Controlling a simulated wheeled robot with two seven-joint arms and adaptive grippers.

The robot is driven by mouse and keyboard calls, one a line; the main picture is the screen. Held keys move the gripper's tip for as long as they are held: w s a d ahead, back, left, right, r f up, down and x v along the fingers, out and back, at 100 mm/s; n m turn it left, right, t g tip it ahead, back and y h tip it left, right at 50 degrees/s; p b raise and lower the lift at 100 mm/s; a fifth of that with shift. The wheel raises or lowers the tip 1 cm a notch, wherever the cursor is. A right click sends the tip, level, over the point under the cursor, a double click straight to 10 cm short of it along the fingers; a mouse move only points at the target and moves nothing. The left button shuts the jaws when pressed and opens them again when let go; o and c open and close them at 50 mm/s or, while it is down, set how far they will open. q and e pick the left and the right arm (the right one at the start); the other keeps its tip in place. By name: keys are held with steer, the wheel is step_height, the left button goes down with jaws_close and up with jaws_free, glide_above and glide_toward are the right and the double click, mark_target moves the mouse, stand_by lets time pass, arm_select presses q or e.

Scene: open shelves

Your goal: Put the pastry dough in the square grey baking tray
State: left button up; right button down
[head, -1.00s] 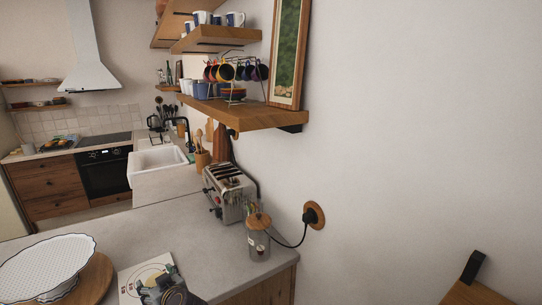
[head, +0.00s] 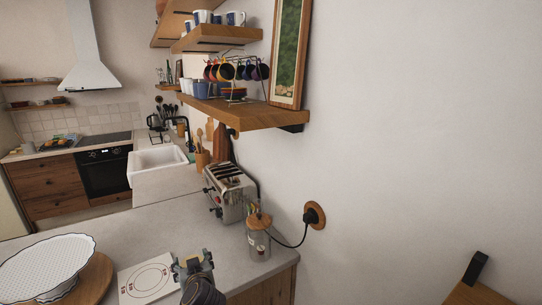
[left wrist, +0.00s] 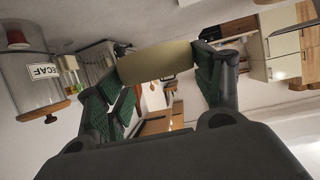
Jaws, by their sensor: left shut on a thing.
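The pastry dough (left wrist: 158,62) appears in the left wrist view as a smooth pale-tan roll between the two green-padded fingers. My left gripper (left wrist: 160,75) is shut on it. In the head view my left gripper (head: 192,264) is low in the picture, over the grey worktop, just right of a white square board. The dough cannot be made out there. I see no square grey baking tray in either view. My right gripper is not in view.
The white board with circle markings (head: 148,279) lies on the worktop (head: 125,240). A white cake stand (head: 45,265) on a round wooden board is at left. A glass jar (head: 258,243) and a toaster (head: 228,190) stand toward the wall. A wooden shelf (head: 245,117) hangs above.

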arm_select(q)
steer(key=s+d+f+m+t+h, duration=0.1)
steer(key=s+d+f+m+h, duration=0.4)
steer(key=s+d+f, duration=0.15)
steer(key=s+a+f+h+b, duration=0.1)
steer(key=s+a+f, duration=0.1)
steer(key=a+f, duration=0.2)
steer(key=shift+s+a+f+m+t, duration=0.2)
steer(key=shift+s+f+m+t, duration=0.15)
steer(key=shift+f, duration=0.55)
steer(key=shift+r, duration=0.1)
stand_by(0.5)
